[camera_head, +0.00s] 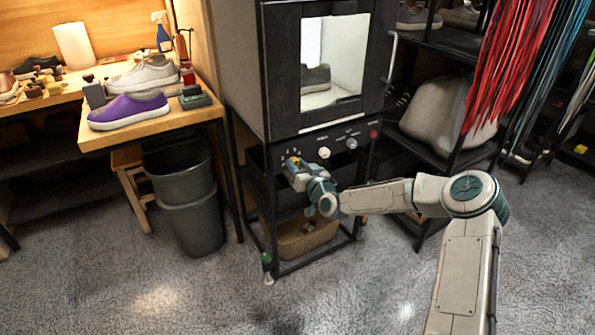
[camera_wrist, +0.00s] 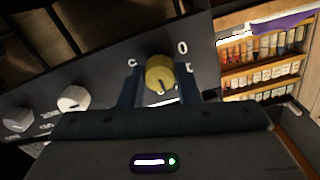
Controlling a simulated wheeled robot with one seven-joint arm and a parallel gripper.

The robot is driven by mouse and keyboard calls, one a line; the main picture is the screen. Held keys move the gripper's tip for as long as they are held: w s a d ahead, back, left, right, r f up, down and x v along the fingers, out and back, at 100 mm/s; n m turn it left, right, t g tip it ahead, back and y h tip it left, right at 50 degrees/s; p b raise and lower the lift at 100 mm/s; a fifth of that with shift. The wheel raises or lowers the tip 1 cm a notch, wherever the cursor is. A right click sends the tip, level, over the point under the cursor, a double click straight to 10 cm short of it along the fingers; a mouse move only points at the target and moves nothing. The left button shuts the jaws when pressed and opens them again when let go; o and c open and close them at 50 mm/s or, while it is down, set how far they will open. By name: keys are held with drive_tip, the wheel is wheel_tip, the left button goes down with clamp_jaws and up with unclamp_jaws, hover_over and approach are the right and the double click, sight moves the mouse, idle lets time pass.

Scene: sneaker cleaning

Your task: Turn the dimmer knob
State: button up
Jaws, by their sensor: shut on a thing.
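A yellow knob (camera_wrist: 159,72) sits on the dark control panel (camera_wrist: 105,68) in the wrist view, with pale marks around it. A dark line shows on its lower face. My gripper (camera_wrist: 159,86) is shut on this knob, one finger on each side of it. In the head view my gripper (camera_head: 291,166) is at the left part of the panel below the cabinet's window and mostly hides the knob. A white knob (camera_head: 324,152) and a grey knob (camera_head: 351,144) stand to the right; no readable label says which knob is the dimmer.
The cabinet (camera_head: 237,70) holds a shoe (camera_head: 315,78) behind its window and stands on a black frame with a basket (camera_head: 305,240) below. A workbench (camera_head: 150,130) with shoes and grey bins (camera_head: 192,220) is at left. Shelves and hanging laces (camera_head: 508,60) are at right.

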drive_tip(key=shift+m+b, duration=1.1)
drive_tip(key=shift+m, duration=1.1)
drive_tip(key=o, duration=1)
drive_tip(key=p+v, duration=0.2)
drive_tip(key=v, duration=1.1)
drive_tip(key=shift+s+d, duration=0.3)
